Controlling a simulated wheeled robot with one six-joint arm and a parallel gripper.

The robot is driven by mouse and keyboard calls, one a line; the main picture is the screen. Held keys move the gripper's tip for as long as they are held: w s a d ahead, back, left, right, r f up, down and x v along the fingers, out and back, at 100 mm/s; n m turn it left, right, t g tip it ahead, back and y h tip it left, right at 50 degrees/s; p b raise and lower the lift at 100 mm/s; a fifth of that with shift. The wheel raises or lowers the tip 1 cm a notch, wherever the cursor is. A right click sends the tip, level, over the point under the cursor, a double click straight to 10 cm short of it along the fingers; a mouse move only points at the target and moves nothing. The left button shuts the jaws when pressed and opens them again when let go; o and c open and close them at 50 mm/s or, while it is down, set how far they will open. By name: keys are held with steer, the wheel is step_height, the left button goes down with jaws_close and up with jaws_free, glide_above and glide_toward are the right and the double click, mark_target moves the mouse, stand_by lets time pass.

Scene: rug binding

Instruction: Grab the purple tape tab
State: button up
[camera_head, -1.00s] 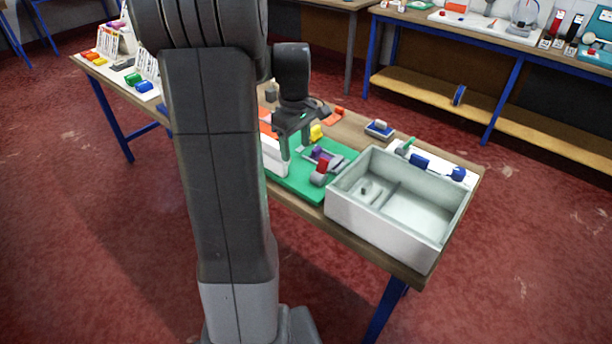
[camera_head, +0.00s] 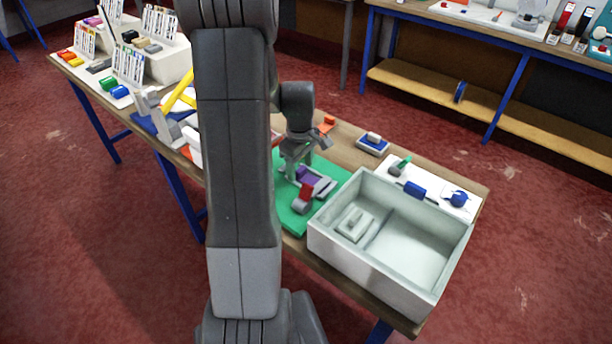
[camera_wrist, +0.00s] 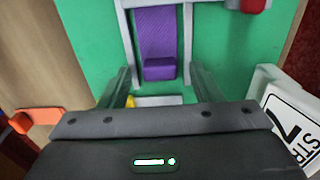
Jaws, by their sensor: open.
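The purple tape tab (camera_wrist: 159,69) is a small raised purple block at the near end of a purple strip (camera_wrist: 156,32) in the wrist view. The strip lies in a light grey frame (camera_wrist: 188,30) on a green mat (camera_wrist: 222,50). In the head view the purple strip (camera_head: 308,175) shows on the green mat (camera_head: 287,212), partly behind my gripper. My gripper (camera_wrist: 160,82) is open, its fingers on either side of the tab, with nothing between them clearly held. I cannot tell how far above the tab the fingertips are.
A red piece (camera_head: 306,192) sits beside the strip. A pale open bin (camera_head: 340,245) stands right of the mat. A blue-topped block (camera_head: 373,142) sits behind the bin.

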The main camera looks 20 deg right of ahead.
steer(key=c, duration=1.1)
steer(key=shift+o, duration=0.2)
